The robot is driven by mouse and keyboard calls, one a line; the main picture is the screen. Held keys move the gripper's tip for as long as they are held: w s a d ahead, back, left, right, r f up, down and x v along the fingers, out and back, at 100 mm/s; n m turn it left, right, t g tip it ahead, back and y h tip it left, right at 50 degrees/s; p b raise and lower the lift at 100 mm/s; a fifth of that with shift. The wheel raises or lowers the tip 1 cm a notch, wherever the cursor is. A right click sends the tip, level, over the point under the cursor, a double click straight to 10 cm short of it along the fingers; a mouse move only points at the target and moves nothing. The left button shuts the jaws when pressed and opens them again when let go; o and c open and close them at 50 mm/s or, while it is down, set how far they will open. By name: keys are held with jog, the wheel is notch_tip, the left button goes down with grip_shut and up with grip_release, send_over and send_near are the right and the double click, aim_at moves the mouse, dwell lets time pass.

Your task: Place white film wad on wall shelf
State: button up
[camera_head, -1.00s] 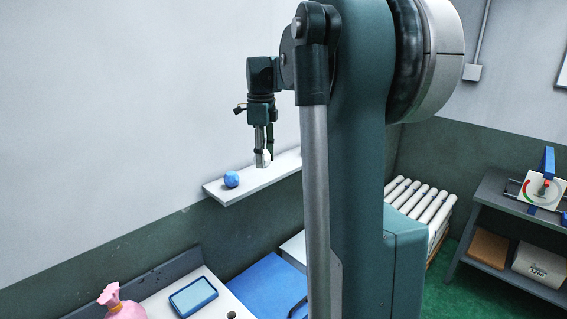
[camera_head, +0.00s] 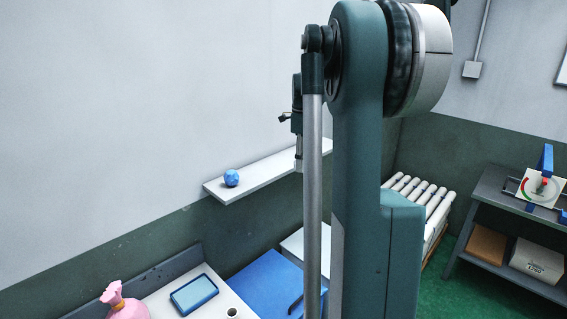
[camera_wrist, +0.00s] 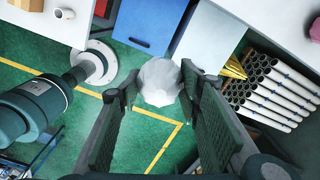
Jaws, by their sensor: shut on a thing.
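The white film wad (camera_wrist: 159,82) is a crumpled white ball between the fingertips of my gripper (camera_wrist: 160,88) in the wrist view. My gripper is shut on it, and green floor lies far below. The wall shelf (camera_head: 262,174) is a narrow white board on the left wall in the head view. In that view my arm hides most of my gripper, which shows only partly near the shelf's right part; the wad is hidden there. I cannot tell its exact height over the shelf.
A blue wad (camera_head: 231,178) sits on the shelf's left end. The shelf's middle is bare.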

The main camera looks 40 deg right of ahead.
jog(key=shift+w+f, duration=0.1)
jog(key=shift+f, duration=0.2)
jog(key=p, duration=0.2)
send_over(268, 170)
jog(key=s, duration=0.1)
jog(key=shift+w+a+f+p, duration=0.15)
jog(key=shift+f+p, duration=0.2)
jog(key=shift+f, duration=1.2)
jog(key=shift+f, duration=1.45)
jog(key=shift+w+f+p, duration=0.15)
jog(key=shift+f+p, duration=0.3)
jog(key=shift+f, duration=0.05)
